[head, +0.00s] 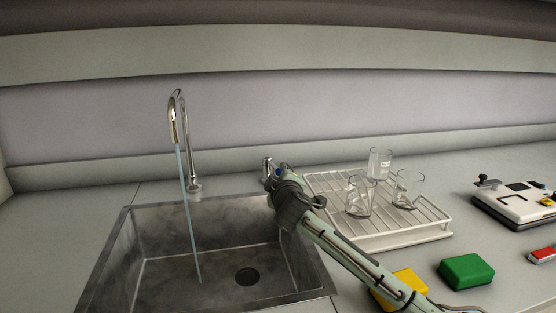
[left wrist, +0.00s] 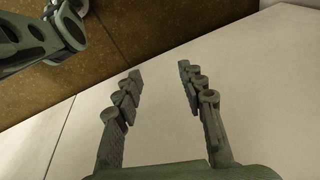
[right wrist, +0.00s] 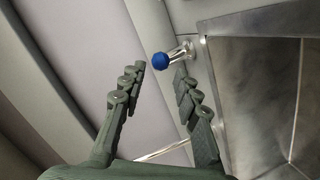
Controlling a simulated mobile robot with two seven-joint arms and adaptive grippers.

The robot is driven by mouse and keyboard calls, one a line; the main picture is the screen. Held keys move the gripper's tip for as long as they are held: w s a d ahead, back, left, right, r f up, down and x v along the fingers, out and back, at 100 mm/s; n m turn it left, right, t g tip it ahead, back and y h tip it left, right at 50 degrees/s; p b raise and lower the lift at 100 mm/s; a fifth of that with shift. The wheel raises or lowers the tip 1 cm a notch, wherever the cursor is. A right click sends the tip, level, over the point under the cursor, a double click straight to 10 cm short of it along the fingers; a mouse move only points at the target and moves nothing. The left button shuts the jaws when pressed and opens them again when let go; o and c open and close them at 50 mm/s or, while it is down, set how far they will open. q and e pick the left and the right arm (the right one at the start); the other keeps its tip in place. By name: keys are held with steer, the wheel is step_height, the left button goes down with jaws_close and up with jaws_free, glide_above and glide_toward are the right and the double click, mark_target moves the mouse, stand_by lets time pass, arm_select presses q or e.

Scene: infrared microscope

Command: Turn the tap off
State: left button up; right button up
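The chrome gooseneck tap (head: 190,135) stands behind the sink, and a thin bluish stream of water (head: 188,220) runs from its spout into the basin. A blue knob (right wrist: 160,61) on a short chrome stem (right wrist: 181,52) sits beside the sink's edge. The knob also shows in the head view (head: 279,172), partly hidden by my right gripper (head: 276,180). In the right wrist view my right gripper (right wrist: 158,76) is open, with the knob just beyond and between its fingertips; contact cannot be told. My left gripper (left wrist: 160,82) is open and empty, outside the head view.
The steel sink (head: 115,240) has a dark drain (head: 247,277). A white wire rack (head: 432,222) with three glass beakers (head: 408,188) stands right of my right gripper.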

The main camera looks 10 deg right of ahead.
mark_target(278, 172)
steer(key=shift+x, duration=3.55)
jaws_close()
